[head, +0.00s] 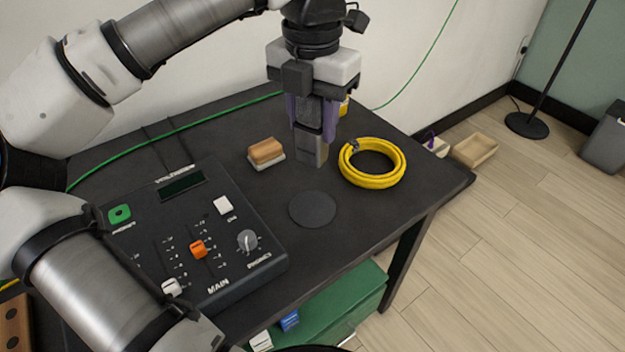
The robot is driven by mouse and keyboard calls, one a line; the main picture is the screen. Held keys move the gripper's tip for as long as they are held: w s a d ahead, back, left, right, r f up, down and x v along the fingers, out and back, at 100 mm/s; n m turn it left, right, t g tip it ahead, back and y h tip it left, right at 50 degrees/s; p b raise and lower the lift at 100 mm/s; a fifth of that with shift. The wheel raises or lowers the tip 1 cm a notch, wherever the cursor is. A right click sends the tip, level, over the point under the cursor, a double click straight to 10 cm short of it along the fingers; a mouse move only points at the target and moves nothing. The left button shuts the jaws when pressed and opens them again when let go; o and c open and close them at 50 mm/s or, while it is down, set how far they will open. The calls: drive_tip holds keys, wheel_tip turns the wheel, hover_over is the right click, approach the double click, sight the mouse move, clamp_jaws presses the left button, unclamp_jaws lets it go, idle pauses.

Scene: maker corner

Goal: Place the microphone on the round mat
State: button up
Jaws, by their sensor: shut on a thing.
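My gripper (313,133) points down over the back part of the black table, with purple parts along its fingers. It is shut on a dark grey thing, taken to be the microphone (309,152), which is largely hidden by the fingers. Its lower end shows just beneath the fingertips, close to the table top; I cannot tell whether it touches. The round mat (312,209) is a flat dark disc on the table, in front of my gripper and a little lower in the picture. The mat is bare.
A coiled yellow cable (371,181) lies right of my gripper. A wooden-backed brush or block (266,152) lies to its left. A black mixer (190,240) fills the table's left part. A yellow item (344,106) is partly hidden behind the gripper. A green cable (200,121) crosses the back.

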wheel_tip(320, 180, down, 12)
drive_tip(key=shift+b, duration=0.4)
drive_tip(key=shift+f, duration=0.2)
drive_tip(key=o, duration=1.3)
drive_tip(key=shift+c, duration=0.2)
drive_tip(key=shift+r, duration=0.1)
wheel_tip(320, 180, up, 12)
drive_tip(key=shift+r+p, duration=0.1)
drive_tip(key=shift+p, duration=0.4)
